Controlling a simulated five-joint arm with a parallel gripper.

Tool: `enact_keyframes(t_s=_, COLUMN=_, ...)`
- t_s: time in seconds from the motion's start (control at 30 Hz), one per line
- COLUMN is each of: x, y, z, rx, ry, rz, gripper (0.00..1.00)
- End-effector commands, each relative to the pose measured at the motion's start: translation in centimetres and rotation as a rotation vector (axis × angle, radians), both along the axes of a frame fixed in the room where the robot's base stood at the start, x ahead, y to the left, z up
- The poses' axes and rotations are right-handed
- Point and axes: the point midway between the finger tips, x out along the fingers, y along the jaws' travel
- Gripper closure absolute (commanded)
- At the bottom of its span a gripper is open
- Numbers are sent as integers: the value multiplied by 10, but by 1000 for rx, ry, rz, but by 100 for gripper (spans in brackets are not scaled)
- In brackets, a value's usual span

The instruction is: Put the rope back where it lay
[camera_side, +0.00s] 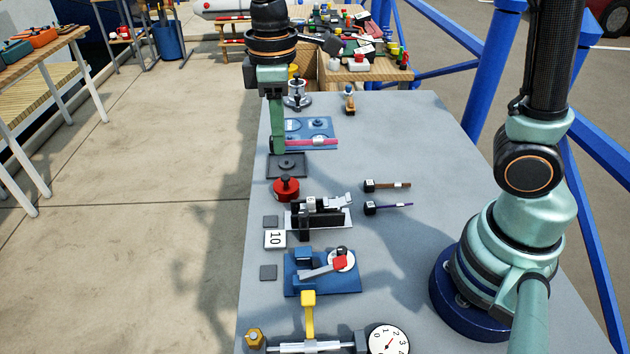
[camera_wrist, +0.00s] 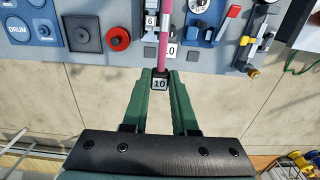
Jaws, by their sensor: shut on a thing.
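The pink rope (camera_side: 312,142) shows in the side view as a straight length running right from my gripper (camera_side: 276,148). In the side view my gripper is at the table's left edge, by the blue panel (camera_side: 322,127).
A grey square plate (camera_side: 288,172), a red knob (camera_side: 286,190), a black clutch (camera_side: 320,215), a tile marked 10 (camera_side: 275,239) and a blue winch panel (camera_side: 318,285) line the left side. The grey table (camera_side: 440,130) is bare at its far right.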

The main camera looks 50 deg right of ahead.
Motion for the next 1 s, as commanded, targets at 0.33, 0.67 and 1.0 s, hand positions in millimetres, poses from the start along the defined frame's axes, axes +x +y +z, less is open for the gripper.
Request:
enact_keyframes(t_s=0.33, x=21, y=-154, z=-1, rx=0, ry=0, rz=-13, gripper=100)
enact_keyframes(t_s=0.67, x=4, y=-244, z=-1, rx=0, ry=-1, rz=-3, gripper=100)
enact_keyframes(t_s=1.0, x=-1, y=-254, z=-48, rx=3, ry=7, rz=2, gripper=100)
